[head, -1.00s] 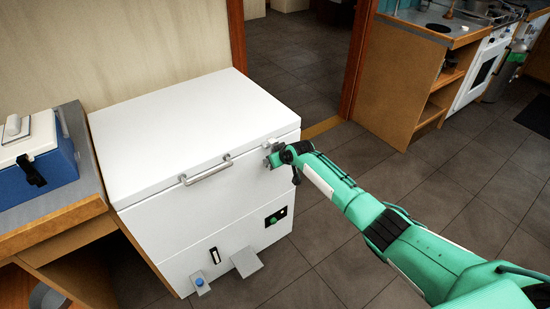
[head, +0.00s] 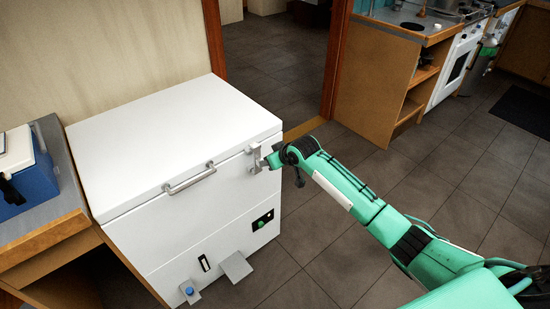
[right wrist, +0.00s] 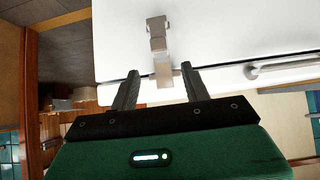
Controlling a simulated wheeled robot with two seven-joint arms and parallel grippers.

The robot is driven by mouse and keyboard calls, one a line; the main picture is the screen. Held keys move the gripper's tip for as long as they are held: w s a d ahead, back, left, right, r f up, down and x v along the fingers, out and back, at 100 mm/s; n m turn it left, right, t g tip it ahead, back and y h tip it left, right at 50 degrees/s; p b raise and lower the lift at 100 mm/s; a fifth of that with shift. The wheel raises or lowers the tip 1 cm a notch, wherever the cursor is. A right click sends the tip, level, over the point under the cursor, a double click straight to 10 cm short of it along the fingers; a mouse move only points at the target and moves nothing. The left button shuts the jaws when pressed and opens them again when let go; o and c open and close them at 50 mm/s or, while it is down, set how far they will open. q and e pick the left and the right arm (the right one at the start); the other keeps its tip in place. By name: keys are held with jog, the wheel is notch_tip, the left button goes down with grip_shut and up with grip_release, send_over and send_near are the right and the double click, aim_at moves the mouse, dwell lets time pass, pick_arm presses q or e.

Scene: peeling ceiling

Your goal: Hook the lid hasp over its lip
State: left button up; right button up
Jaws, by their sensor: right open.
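The white chest freezer (head: 175,190) stands against the wall with its lid (head: 170,125) down. The grey metal hasp (head: 254,158) is at the right end of the lid's front edge and hangs at the front; I cannot tell whether it is hooked on the lip. My right gripper (head: 268,161) is just in front of the hasp. In the right wrist view its two dark fingers (right wrist: 160,72) are apart, with the lower end of the hasp (right wrist: 158,45) between their tips. Any contact is unclear. My left gripper is out of view.
A bar handle (head: 190,179) is left of the hasp on the lid front. A pedal plate (head: 236,265) sticks out low down. A counter with a blue cooler (head: 30,185) stands at left. The tiled floor at right is open up to the wooden shelf unit (head: 375,85).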

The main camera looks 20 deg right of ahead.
jog(key=s+d+f+m+g+h, duration=0.1)
jog(key=s+d+f, duration=0.1)
jog(key=s+f, duration=0.85)
jog(key=s+d+f+g+h+p, duration=0.15)
jog(key=s+f, duration=0.55)
jog(key=f, duration=0.7)
jog(key=s+d+f+m+g, duration=0.1)
jog(key=s+d+f, duration=0.1)
jog(key=s+f, duration=0.85)
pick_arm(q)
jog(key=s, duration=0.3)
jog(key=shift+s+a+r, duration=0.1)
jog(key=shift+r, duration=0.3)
pick_arm(e)
jog(key=s+a+f+g, duration=0.1)
jog(key=s+f, duration=0.4)
jog(key=s, duration=0.8)
jog(key=s+a+f+g, duration=0.1)
jog(key=s+f, duration=0.5)
jog(key=s, duration=0.6)
jog(key=s+a+f+g, duration=0.1)
jog(key=s+f, duration=0.5)
jog(key=s, duration=0.7)
jog(key=shift+s+g+h, duration=0.35)
jog(key=shift+g, duration=0.3)
jog(key=shift+a, duration=0.1)
